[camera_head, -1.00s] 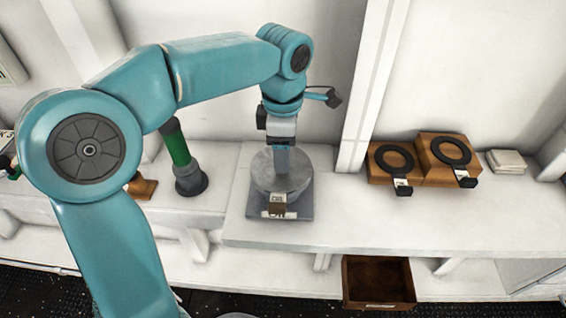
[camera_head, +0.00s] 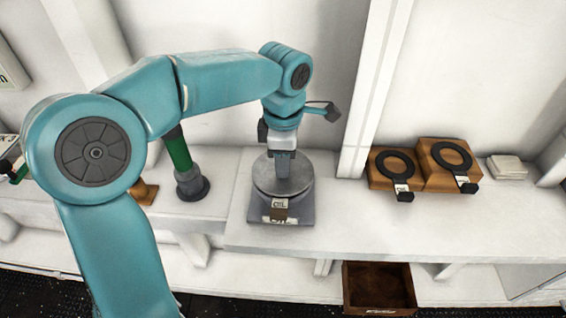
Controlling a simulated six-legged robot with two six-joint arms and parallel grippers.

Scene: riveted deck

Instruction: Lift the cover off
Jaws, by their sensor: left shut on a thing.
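A grey round cover (camera_head: 296,184) sits in the middle of the view, on or just over a grey stand (camera_head: 302,212) on the white bench. I cannot tell whether there is a gap under it. My left gripper (camera_head: 283,172) points straight down onto the middle of the cover and is shut on it. The jaws hide the part they hold. A small tag reading "OIL" (camera_head: 279,203) and a brown block show at the front of the stand. My right gripper is not in view.
Two wooden blocks (camera_head: 428,184) with black rings stand on the bench (camera_head: 350,226) at the right, by a white stack (camera_head: 507,167). A green-and-black post (camera_head: 187,175) stands left of the stand. An open brown drawer (camera_head: 379,282) lies below. A white pillar (camera_head: 368,90) rises behind.

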